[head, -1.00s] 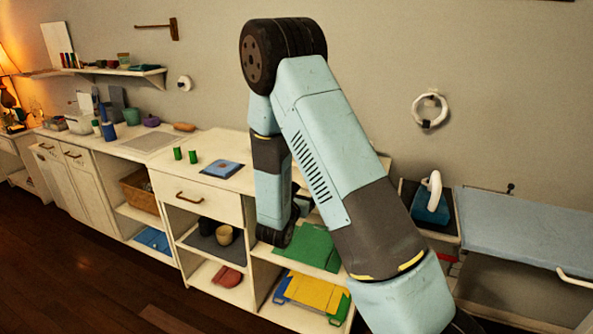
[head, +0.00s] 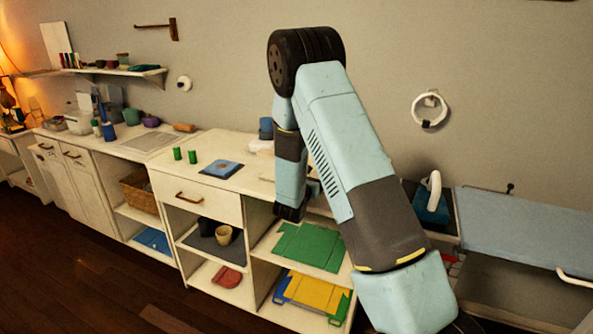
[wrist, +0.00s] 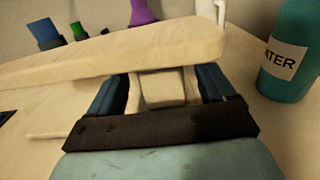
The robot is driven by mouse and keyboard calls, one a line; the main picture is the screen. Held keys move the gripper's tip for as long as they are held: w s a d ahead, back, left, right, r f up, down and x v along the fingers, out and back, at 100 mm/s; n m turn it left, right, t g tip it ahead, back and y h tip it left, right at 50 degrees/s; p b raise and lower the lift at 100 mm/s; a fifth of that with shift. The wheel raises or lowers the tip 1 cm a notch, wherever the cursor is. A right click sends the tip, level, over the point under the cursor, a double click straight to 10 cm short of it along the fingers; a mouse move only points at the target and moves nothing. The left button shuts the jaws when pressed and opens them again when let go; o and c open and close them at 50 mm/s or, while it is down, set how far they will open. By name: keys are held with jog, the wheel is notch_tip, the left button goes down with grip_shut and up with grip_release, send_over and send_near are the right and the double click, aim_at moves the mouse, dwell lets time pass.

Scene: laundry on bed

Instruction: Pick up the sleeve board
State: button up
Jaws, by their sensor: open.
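The sleeve board (wrist: 120,52) is a long beige padded board. It lies across the upper wrist view, just beyond and above my fingertips. Its pale support block (wrist: 162,88) shows below it, between my two dark blue fingers. My gripper (wrist: 160,80) is open, with one finger on each side of this support. I cannot tell whether the fingers touch it. In the head view, a pale part of what looks like the board (head: 260,146) shows left of my arm; my arm hides most of the rest.
A teal water bottle (wrist: 288,50) stands close on the right in the wrist view. A purple object (wrist: 142,12), a green cylinder (wrist: 78,30) and a blue cup (wrist: 43,33) stand beyond the board.

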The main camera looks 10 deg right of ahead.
jog(key=shift+x, duration=1.6)
jog(key=shift+c, duration=0.5)
jog(key=shift+r, duration=0.1)
jog(key=c, duration=1.2)
